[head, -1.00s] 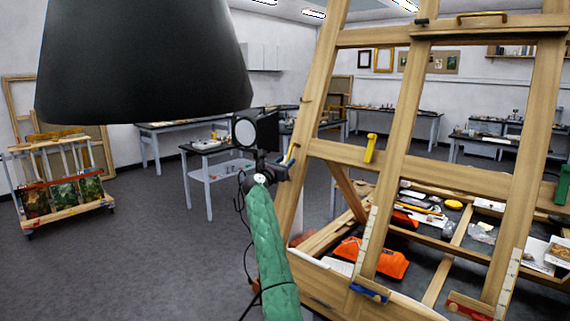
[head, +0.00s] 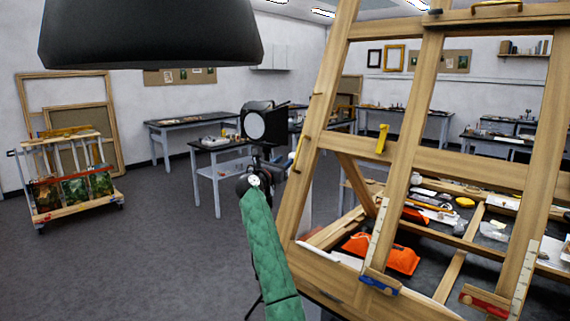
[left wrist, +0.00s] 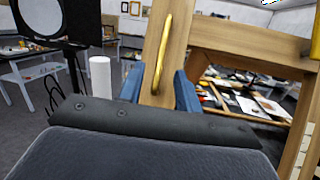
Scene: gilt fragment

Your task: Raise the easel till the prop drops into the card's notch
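The wooden easel (head: 405,165) leans over the right half of the head view. A brass handle (head: 298,152) sits on its left post; in the left wrist view the handle (left wrist: 161,55) is close. My left gripper (head: 279,166) is beside that post at the end of the green sleeve. In the left wrist view its blue fingers (left wrist: 160,86) stand apart, one on each side of the post, with no clear contact. Pale marked strips, likely the card (head: 375,235), rise by the blue and red ledge blocks. I cannot make out the notch or the prop's seat. My right gripper is not in view.
A black lamp shade (head: 150,38) hangs large at the upper left. A round-faced studio light (head: 255,122) stands behind my left wrist. A picture rack (head: 72,185) is at far left. A cluttered bench with an orange bag (head: 385,254) lies behind the easel.

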